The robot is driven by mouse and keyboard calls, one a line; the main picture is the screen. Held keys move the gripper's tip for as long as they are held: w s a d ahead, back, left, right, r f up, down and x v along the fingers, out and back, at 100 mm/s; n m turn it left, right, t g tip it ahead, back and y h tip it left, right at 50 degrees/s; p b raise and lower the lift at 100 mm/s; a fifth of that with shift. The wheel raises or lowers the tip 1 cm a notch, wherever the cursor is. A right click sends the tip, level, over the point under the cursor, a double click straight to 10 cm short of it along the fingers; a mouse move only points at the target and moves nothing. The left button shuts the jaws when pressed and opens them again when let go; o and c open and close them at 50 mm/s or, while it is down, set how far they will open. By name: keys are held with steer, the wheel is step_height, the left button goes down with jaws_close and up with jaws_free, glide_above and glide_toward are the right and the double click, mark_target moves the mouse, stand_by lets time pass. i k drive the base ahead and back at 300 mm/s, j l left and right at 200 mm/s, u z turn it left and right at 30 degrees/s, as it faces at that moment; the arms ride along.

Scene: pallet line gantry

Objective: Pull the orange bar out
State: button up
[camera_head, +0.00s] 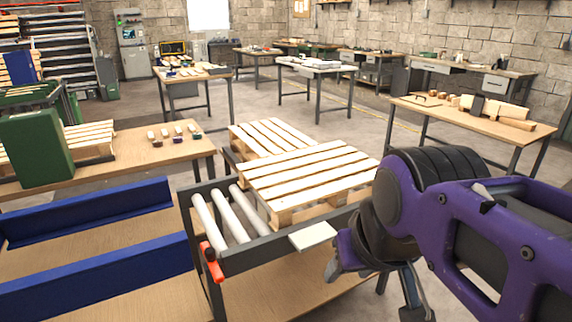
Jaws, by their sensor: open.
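The orange bar (211,262) is a short bright piece at the near left corner of the dark-framed roller stand (262,250). It sits against the ends of the frame, with a small dark spot on its lower part. My gripper (375,280) is open at the lower right, at the end of my purple and black arm. It is to the right of the bar, well apart from it and in front of the stand's right side. My own wrist hides part of the fingers. I see nothing held between them.
Wooden pallets (309,172) rest on the stand behind the light rollers (228,216). A pale plate (312,236) juts from the frame between bar and gripper. Blue rails (95,273) lie close on the left. A bench (475,120) with wood pieces stands behind my arm.

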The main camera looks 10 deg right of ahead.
mark_target(209, 253)
steer(key=i+l+z, duration=0.1)
steer(key=z, duration=0.2)
steer(key=j+u, duration=0.65)
steer(key=u, duration=0.25)
steer(key=i+j+u, duration=0.15)
steer(key=j, duration=0.25)
steer(key=j+u, duration=0.2)
steer(key=j, duration=0.25)
steer(key=i+j+u, duration=0.1)
steer(key=j, duration=0.3)
steer(key=i+j+u, duration=0.1)
steer(key=j, duration=0.3)
steer(key=i+j, duration=0.15)
steer(key=j, duration=0.2)
steer(key=i+j, duration=0.15)
steer(key=j, duration=0.2)
steer(key=i+j, duration=0.15)
steer(key=j, duration=0.2)
steer(key=i+j, duration=0.15)
steer(key=j, duration=0.2)
steer(key=i+j, duration=0.15)
steer(key=j, duration=0.2)
steer(key=i+j, duration=0.15)
steer(key=j, duration=0.15)
